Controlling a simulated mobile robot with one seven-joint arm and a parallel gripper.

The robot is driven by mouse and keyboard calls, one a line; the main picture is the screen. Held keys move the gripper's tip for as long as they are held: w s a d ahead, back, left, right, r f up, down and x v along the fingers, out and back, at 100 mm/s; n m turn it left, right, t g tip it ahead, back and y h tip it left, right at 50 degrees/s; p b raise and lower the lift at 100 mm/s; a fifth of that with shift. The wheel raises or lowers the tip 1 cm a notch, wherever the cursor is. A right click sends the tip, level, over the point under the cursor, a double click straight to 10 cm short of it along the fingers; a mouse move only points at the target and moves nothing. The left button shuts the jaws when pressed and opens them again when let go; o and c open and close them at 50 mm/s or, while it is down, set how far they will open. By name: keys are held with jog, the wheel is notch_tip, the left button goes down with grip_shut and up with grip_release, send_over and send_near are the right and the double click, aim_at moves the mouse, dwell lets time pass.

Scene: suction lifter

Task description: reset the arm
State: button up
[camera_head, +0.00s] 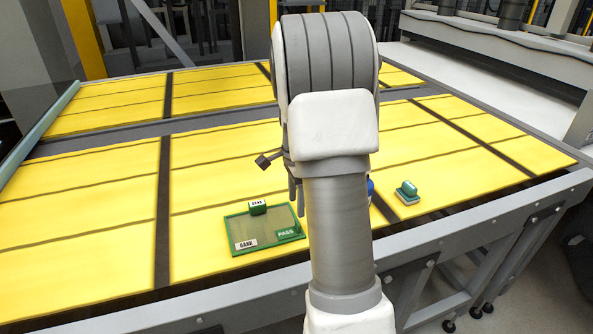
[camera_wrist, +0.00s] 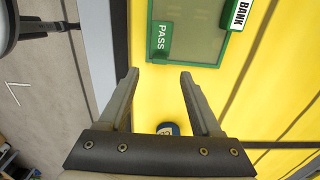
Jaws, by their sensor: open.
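My arm (camera_head: 338,215) stands in the middle of the head view and hides most of my gripper. In the wrist view my gripper (camera_wrist: 159,78) is open, its two fingers apart with nothing held between the tips. A green-framed tray marked PASS and BANK (camera_wrist: 182,61) lies just beyond the fingertips. In the head view this tray (camera_head: 233,232) lies flat on the yellow table, left of my arm.
A small green block with a white label (camera_head: 258,208) is at the tray's back edge. A teal and white object (camera_head: 407,193) sits right of my arm. The blue object (camera_head: 371,187) is mostly hidden behind it. The yellow table (camera_head: 80,205) is clear at left.

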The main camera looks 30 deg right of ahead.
notch_tip(320, 180, up, 10)
jog(key=s+a+r+n+t, duration=0.1)
jog(key=s+a+r+n, duration=0.25)
jog(key=a+r, duration=0.2)
jog(key=s+a+r+n+t, duration=0.1)
jog(key=s+a+n+t, duration=0.3)
jog(key=s+a+n, duration=1.2)
jog(key=shift+s+a+n+t, duration=0.15)
jog(key=shift+s+n+t, duration=0.15)
jog(key=shift+s+n, duration=0.25)
jog(key=shift+w+r, duration=0.1)
jog(key=shift+c, duration=0.2)
